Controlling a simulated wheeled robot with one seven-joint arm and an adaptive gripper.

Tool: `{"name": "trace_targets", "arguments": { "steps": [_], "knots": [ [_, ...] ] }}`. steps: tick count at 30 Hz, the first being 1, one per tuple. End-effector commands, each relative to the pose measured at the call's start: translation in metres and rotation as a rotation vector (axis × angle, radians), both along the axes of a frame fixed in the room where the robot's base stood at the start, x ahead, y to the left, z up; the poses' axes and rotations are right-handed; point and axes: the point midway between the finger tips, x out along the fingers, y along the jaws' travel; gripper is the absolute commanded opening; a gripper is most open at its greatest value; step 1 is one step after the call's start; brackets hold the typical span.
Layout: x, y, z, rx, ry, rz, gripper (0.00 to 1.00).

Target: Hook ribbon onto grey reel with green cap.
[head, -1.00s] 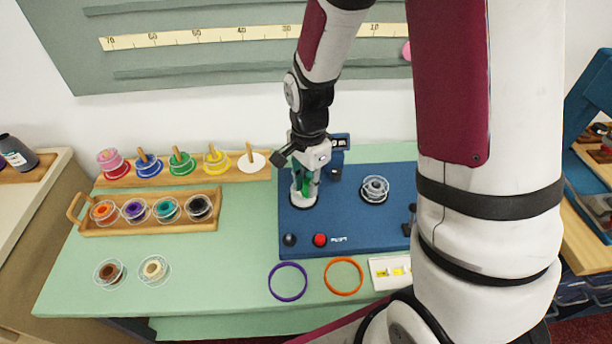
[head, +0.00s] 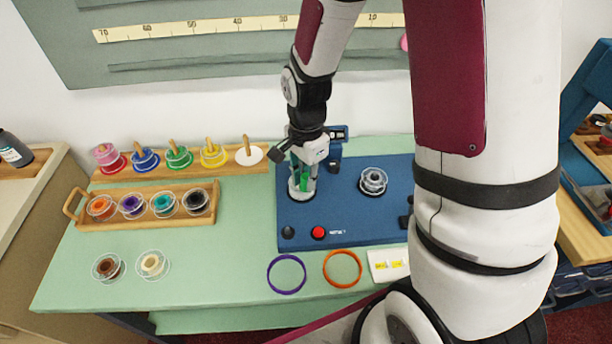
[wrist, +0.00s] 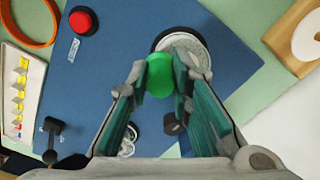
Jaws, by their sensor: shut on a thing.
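My gripper (wrist: 160,78) is shut on a round green cap (wrist: 160,74). In the head view my gripper (head: 303,175) points down over the left round plate of the blue machine. The pale grey disc of that plate (wrist: 182,42) shows just beyond the cap in the wrist view. I cannot tell whether the cap touches it. A grey reel with clear flanges (head: 373,181) sits on the right side of the machine; it is partly hidden by my fingers in the wrist view. I cannot make out a loose ribbon end.
The blue machine (head: 345,215) has a red button (head: 318,232) and a dark knob. Purple (head: 286,274) and orange (head: 342,268) rings lie in front. A wooden tray (head: 77,207) of reels and a peg rack stand left.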

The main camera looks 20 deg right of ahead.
Motion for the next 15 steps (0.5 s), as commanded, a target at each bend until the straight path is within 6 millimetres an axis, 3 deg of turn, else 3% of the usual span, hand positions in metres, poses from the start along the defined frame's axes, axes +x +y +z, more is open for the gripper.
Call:
{"name": "trace_targets", "arguments": {
  "steps": [15],
  "knots": [
    [-0.0007, 0.0001, -0.0075, 0.000, 0.003, 0.000, 0.09]
  ]
}}
